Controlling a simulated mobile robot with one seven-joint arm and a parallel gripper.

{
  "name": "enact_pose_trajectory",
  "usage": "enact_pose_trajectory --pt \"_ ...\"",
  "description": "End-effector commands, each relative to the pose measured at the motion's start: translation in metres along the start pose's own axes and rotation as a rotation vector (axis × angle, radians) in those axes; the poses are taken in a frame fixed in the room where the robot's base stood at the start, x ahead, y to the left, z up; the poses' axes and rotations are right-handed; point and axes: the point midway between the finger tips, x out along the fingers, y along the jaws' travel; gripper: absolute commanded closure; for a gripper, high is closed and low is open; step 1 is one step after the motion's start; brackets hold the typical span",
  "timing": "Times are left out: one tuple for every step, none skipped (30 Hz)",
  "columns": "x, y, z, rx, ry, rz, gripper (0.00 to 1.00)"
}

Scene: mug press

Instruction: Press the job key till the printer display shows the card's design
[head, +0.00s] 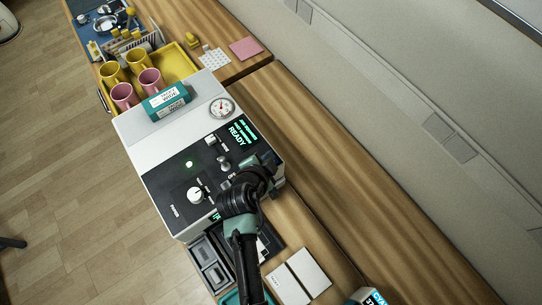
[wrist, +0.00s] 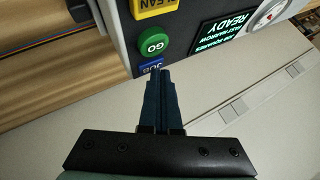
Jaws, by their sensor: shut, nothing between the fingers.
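The printer (head: 150,133) is a white and black machine on the wooden bench. Its display (head: 238,131) is lit green and reads READY; in the wrist view the display (wrist: 228,35) also shows smaller lines, which seem to read "JOB SQUARES" and "FAST NARROW". The blue job key (wrist: 151,65) sits below the green GO key (wrist: 153,45), partly hidden by my fingertips. My gripper (wrist: 163,72) is shut and empty, its tips at the job key; I cannot tell whether they touch it. Which paper is the card is unclear; a dotted white sheet (head: 214,58) lies behind the printer.
A yellow tray (head: 180,62) holds yellow and pink mugs. A teal box (head: 166,101) lies on the printer. White sheets (head: 298,276) lie at the front. The bench strip along the wall is clear.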

Motion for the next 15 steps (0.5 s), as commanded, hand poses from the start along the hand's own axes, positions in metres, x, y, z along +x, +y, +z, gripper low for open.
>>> enact_pose_trajectory --pt "0.0001 0.0006 0.0005 0.0 -0.001 0.001 1.0" --pt "0.0001 0.0006 0.0005 0.0 -0.001 0.001 1.0" --pt "0.0001 0.0006 0.0006 0.0 -0.001 0.002 1.0" --pt "0.0001 0.0006 0.0006 0.0 -0.001 0.002 1.0" --pt "0.0001 0.0007 0.0006 0.0 -0.001 0.002 1.0" --pt "0.0001 0.0007 0.0006 0.0 -0.001 0.002 1.0" --pt "0.0001 0.0007 0.0006 0.0 -0.001 0.002 1.0" --pt "-0.0001 0.0006 0.0005 0.0 -0.001 0.002 1.0" --pt "-0.0006 0.0003 0.0002 0.0 -0.002 0.002 1.0" --pt "-0.0011 -0.0001 -0.0002 0.0 -0.002 0.002 1.0" --pt "-0.0019 -0.0007 -0.0008 0.0 -0.002 0.002 1.0" --pt "-0.0032 -0.0016 -0.0017 0.0 -0.001 0.002 1.0" --pt "-0.0044 -0.0024 -0.0025 0.0 -0.001 0.002 1.0" --pt "-0.0056 -0.0033 -0.0035 0.0 -0.001 0.002 1.0" --pt "-0.0074 -0.0046 -0.0047 0.0 -0.001 0.002 1.0"
